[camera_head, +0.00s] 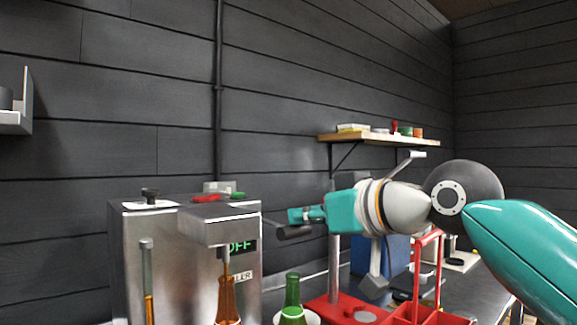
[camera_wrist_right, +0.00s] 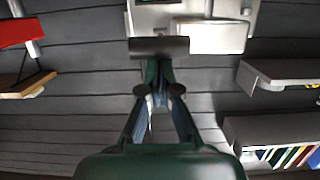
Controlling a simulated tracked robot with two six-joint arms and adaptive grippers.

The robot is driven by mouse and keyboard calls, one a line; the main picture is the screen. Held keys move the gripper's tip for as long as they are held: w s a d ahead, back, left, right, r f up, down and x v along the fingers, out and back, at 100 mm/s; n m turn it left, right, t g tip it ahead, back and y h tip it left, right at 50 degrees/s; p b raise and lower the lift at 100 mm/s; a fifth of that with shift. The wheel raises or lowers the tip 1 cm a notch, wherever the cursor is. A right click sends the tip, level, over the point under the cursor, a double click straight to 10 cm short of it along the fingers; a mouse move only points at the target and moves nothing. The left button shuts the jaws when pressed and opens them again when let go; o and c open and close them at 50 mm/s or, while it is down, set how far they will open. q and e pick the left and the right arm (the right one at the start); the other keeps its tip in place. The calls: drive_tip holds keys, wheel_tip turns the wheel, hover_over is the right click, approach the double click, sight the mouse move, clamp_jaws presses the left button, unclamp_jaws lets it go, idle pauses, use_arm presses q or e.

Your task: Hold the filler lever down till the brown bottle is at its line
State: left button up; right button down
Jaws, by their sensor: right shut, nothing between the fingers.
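A dark cylindrical grip, apparently the filler lever (camera_head: 294,232), sticks out to the right of the filler. My right gripper (camera_head: 294,215) is shut and empty just above this grip. In the wrist view the closed fingertips (camera_wrist_right: 158,90) are close to the lever grip (camera_wrist_right: 158,46); I cannot tell whether they touch.
A green bottle (camera_head: 292,300) stands right of the brown one. A red carrier (camera_head: 427,270) and a blue box (camera_head: 370,262) are behind and right, under my arm. A wooden shelf (camera_head: 385,140) with small items hangs on the dark plank wall.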

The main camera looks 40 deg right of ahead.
drive_tip(key=shift+w+f, duration=0.1)
drive_tip(key=shift+f, duration=0.3)
wheel_tip(320, 180, up, 5)
drive_tip(key=p, duration=0.5)
drive_tip(key=p+v, duration=0.1)
drive_tip(key=v, duration=0.9)
drive_tip(key=shift+r, duration=0.1)
